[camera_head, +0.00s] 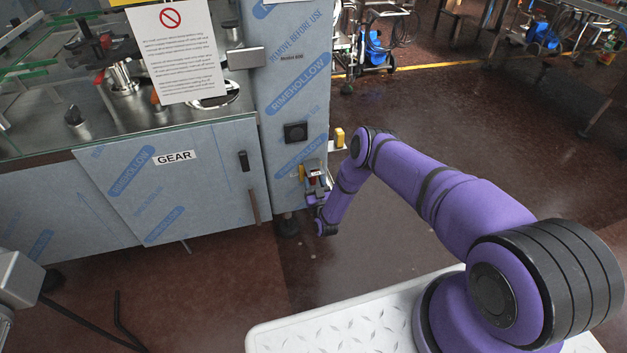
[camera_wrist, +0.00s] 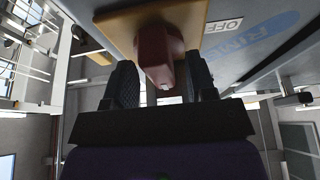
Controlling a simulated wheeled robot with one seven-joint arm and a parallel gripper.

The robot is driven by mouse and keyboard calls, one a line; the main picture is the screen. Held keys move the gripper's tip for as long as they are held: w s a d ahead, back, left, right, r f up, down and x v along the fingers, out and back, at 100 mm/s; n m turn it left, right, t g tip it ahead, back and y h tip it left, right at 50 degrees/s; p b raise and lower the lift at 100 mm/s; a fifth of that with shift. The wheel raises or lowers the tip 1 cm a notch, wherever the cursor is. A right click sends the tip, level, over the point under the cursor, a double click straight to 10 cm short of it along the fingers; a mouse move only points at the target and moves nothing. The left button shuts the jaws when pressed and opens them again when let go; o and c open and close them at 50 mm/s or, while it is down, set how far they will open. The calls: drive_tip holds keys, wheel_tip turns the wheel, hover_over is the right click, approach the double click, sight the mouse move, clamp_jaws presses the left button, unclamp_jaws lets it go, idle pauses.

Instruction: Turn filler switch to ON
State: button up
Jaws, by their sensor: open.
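The filler switch is a dark red knob (camera_wrist: 162,58) on a yellow-tan plate (camera_wrist: 196,22), near the top middle of the wrist view. An "OFF" label (camera_wrist: 222,26) sits to the right of the plate. My gripper (camera_wrist: 162,88) is open, with one dark finger on each side of the red knob. Whether the fingers touch the knob I cannot tell. In the head view my gripper (camera_head: 314,190) is at the lower side of the film-wrapped cabinet (camera_head: 290,95), where the small red knob (camera_head: 314,178) shows, partly hidden by my gripper.
A yellow box (camera_head: 339,137) sticks out from the cabinet just above my arm. A black square fitting (camera_head: 295,131) is higher on the cabinet. A panel marked "GEAR" (camera_head: 175,157) and a paper notice (camera_head: 179,55) are to the left.

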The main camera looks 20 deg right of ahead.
drive_tip(key=v, duration=1)
drive_tip(key=shift+f, duration=0.1)
idle(0.4)
